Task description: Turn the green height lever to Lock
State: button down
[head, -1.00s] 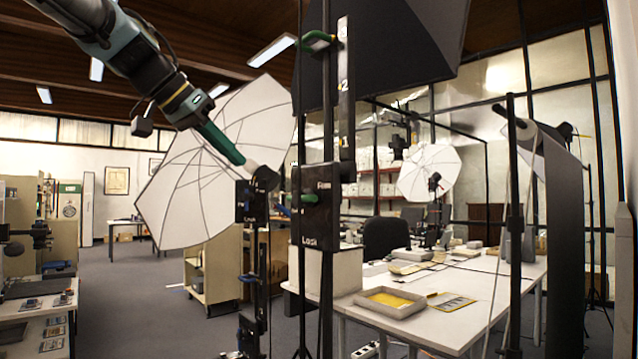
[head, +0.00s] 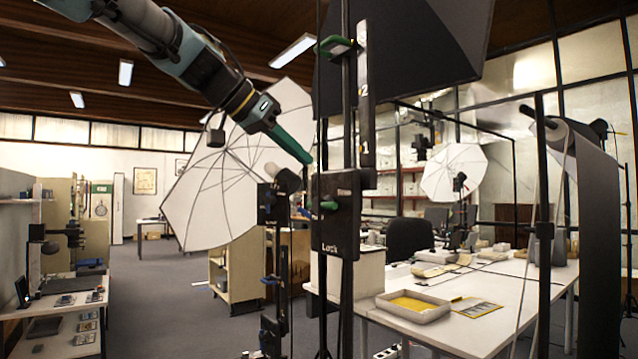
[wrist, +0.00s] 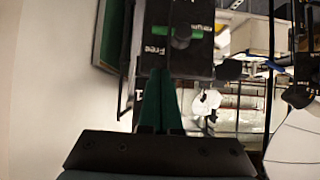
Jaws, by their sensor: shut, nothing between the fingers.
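The green height lever (head: 329,205) is on a black block (head: 337,235) on the dark upright post. "Lock" is printed at the block's lower edge; a label at its upper edge is hard to read here. In the wrist view the lever (wrist: 157,31) lies crosswise behind a dark round hub, with "Free" printed on the block between it and my fingers. My gripper (head: 308,160) has green fingers, shut and empty, just up and left of the block in the head view. In the wrist view the fingertips (wrist: 161,72) end just short of the block's "Free" edge.
Another green handle (head: 336,46) sits higher on the post, by a numbered scale (head: 365,110). A second stand (head: 272,215) with a lamp head is just left of the block. A white umbrella (head: 215,185) is behind. A table (head: 480,310) with trays is at right.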

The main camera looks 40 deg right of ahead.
jog(key=p, duration=0.2)
send_over(325, 205)
jog(key=a, duration=0.2)
notch_tip(325, 205, down, 3)
jog(key=shift+s+d+f, duration=0.1)
jog(key=shift+f, duration=1.75)
jog(key=shift+f+b, duration=0.15)
jog(key=shift+b, duration=0.15)
jog(key=shift+s+b, duration=0.15)
jog(key=shift+b, duration=0.15)
